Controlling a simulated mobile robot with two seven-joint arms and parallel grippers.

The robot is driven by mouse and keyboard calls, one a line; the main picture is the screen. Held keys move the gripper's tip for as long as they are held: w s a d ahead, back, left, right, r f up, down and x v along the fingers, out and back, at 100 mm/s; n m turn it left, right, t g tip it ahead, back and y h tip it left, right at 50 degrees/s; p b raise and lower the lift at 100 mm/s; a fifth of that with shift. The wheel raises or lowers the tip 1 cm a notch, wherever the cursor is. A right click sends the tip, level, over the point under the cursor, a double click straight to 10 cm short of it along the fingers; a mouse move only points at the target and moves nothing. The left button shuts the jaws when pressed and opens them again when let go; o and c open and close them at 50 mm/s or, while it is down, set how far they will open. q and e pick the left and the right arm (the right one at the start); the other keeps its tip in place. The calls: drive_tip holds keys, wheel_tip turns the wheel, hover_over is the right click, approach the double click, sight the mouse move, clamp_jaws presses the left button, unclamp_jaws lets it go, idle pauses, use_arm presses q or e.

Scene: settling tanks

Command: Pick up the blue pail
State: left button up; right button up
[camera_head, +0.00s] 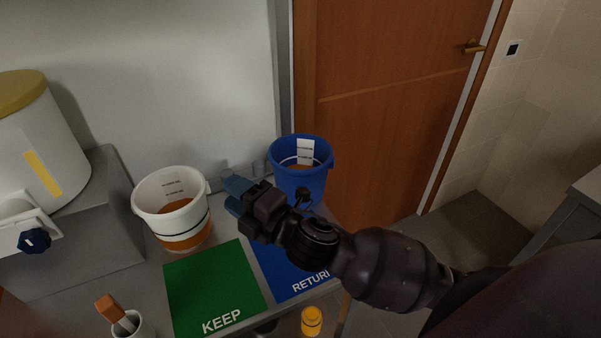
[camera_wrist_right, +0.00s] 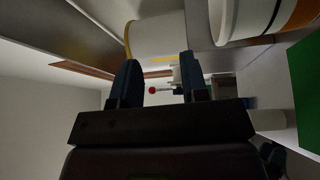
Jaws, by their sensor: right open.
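The blue pail (camera_head: 303,172) stands upright at the back right of the counter, near the door. It has a white label inside and orange-brown contents. My right gripper (camera_head: 232,190) is to the left of the pail, in front of the wall, with its fingers pointing left and away from the pail. My right wrist hides part of the pail's lower front. In the right wrist view the right gripper (camera_wrist_right: 159,82) has its two fingers apart with nothing between them. The blue pail is not seen in that view. My left gripper is not in view.
A white pail (camera_head: 174,210) with orange-brown contents stands left of my gripper. A green KEEP mat (camera_head: 212,288) and a blue RETURN mat (camera_head: 285,272) lie in front. A white tank (camera_head: 42,140) stands left on a grey block. A yellow-capped object (camera_head: 312,320) is at the front.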

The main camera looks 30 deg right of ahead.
drive_tip(key=a+r+n+g+y, duration=0.2)
drive_tip(key=a+n+g+y, duration=0.5)
drive_tip(key=n, duration=0.9)
drive_tip(key=n+g+h, duration=0.9)
drive_tip(key=n+h, duration=0.6)
drive_tip(key=n, duration=0.3)
hover_over(324, 163)
drive_tip(key=a, duration=0.2)
drive_tip(key=shift+s+d+f, duration=0.15)
drive_tip(key=shift+d+f, duration=0.1)
drive_tip(key=shift+f, duration=0.55)
drive_tip(key=shift+d+f, duration=0.1)
drive_tip(key=shift+d, duration=0.25)
drive_tip(key=f, duration=0.5)
drive_tip(key=shift+w, duration=0.2)
drive_tip(key=f, duration=0.2)
drive_tip(key=f+p, duration=0.1)
drive_tip(key=f, duration=0.1)
drive_tip(key=shift+d+f, duration=0.1)
drive_tip(key=shift+d, duration=0.3)
drive_tip(key=shift+w+f, duration=0.1)
drive_tip(key=shift+f, duration=0.45)
